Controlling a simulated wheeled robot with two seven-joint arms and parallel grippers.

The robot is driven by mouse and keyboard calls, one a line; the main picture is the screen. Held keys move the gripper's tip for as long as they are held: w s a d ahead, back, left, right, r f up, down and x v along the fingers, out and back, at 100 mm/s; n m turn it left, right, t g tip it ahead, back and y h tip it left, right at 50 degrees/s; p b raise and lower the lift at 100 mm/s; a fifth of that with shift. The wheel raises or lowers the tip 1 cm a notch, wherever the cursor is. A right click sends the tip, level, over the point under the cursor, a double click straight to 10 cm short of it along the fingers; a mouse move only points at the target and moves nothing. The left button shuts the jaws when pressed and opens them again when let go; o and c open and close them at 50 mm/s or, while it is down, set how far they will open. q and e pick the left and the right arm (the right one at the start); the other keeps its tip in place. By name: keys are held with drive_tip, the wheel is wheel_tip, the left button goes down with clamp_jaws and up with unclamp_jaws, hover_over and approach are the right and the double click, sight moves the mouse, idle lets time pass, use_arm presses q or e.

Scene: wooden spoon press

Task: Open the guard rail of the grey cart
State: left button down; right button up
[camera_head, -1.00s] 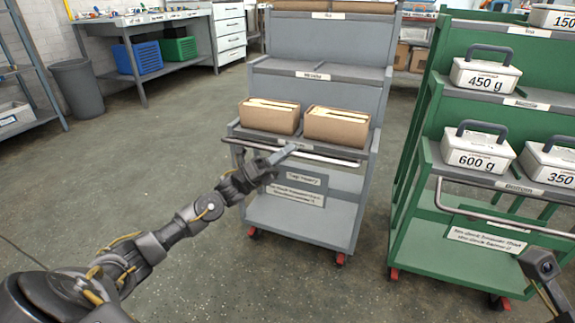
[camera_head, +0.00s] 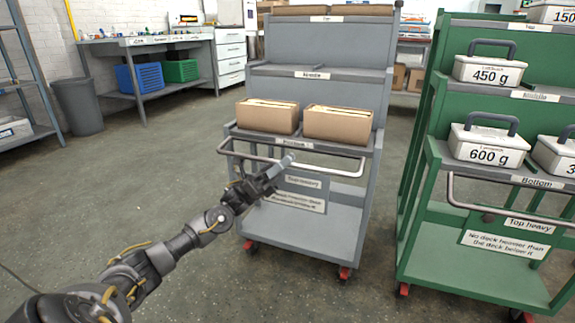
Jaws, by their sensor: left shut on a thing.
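The grey cart (camera_head: 319,57) stands upright in the middle, with its bottom deck's label partly visible. Its guard rail (camera_head: 328,171) is a thin metal bar across the front of that deck, now standing a little below and in front of the deck edge. My left gripper (camera_head: 281,166) reaches in from the lower left and is shut on the rail near its middle. The fingers hide part of the rail and part of the white sign (camera_head: 297,201) behind. My right gripper is not in view.
Two cardboard boxes (camera_head: 338,125) (camera_head: 267,117) sit on the grey cart's bottom deck. A green cart (camera_head: 470,275) with weight boxes (camera_head: 487,141) stands close to the right. A workbench (camera_head: 150,42) and a bin (camera_head: 77,106) stand at the back left. Open floor lies to the left.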

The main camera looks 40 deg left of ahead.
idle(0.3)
use_arm(q)
drive_tip(key=c, duration=1.5)
unclamp_jaws()
drive_tip(key=shift+o, duration=0.2)
drive_tip(key=p+v, duration=0.3)
drive_tip(key=v, duration=0.8)
drive_tip(key=shift+w, duration=0.1)
